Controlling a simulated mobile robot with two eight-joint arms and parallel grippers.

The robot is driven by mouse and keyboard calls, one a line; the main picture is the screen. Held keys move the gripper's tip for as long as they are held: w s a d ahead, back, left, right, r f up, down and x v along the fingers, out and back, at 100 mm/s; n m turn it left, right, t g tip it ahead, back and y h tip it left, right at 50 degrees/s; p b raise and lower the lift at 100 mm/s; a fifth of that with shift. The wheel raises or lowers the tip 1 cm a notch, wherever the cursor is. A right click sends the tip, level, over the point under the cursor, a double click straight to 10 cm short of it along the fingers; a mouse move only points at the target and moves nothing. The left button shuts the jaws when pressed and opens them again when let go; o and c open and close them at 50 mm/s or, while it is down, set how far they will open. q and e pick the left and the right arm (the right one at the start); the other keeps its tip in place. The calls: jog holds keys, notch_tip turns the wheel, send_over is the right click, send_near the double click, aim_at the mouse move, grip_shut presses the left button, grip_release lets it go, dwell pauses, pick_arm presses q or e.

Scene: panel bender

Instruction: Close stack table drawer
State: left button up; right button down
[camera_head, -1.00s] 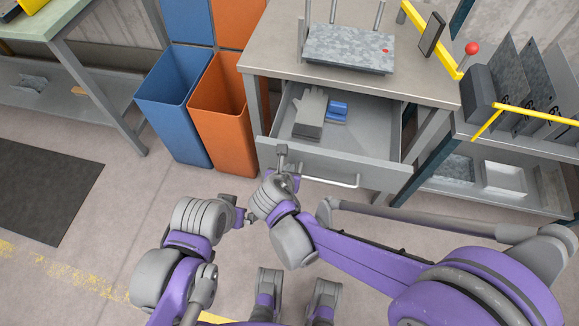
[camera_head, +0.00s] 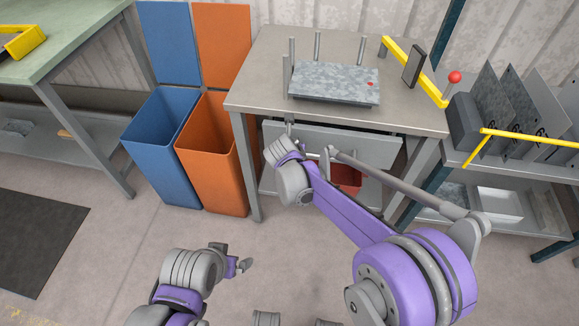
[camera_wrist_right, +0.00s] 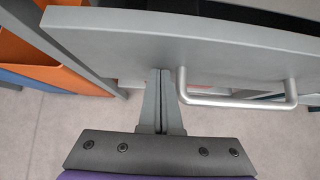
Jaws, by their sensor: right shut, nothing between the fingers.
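The grey drawer front (camera_head: 365,148) is close under the stack table (camera_head: 262,84), with a narrow dark gap still visible above it. It spans the right wrist view (camera_wrist_right: 200,40), where a dark opening shows behind its top edge. Its bar handle (camera_wrist_right: 240,102) is just right of my fingers. My right gripper (camera_head: 289,128) is shut and empty, its fingertips (camera_wrist_right: 160,75) at the left part of the drawer front; contact is hard to confirm. My left gripper (camera_head: 243,266) hangs low, away from the table; its finger opening is unclear.
Blue (camera_head: 160,150) and orange (camera_head: 215,150) bins stand left of the table. A red container (camera_head: 346,178) is below the drawer. A rack of grey plates (camera_head: 510,105) with a yellow bar is at the right. The floor in front is open.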

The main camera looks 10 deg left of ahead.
jog(key=w, duration=0.5)
jog(key=shift+w, duration=0.35)
jog(key=shift+w+d+r, duration=0.1)
jog(key=shift+w, duration=0.05)
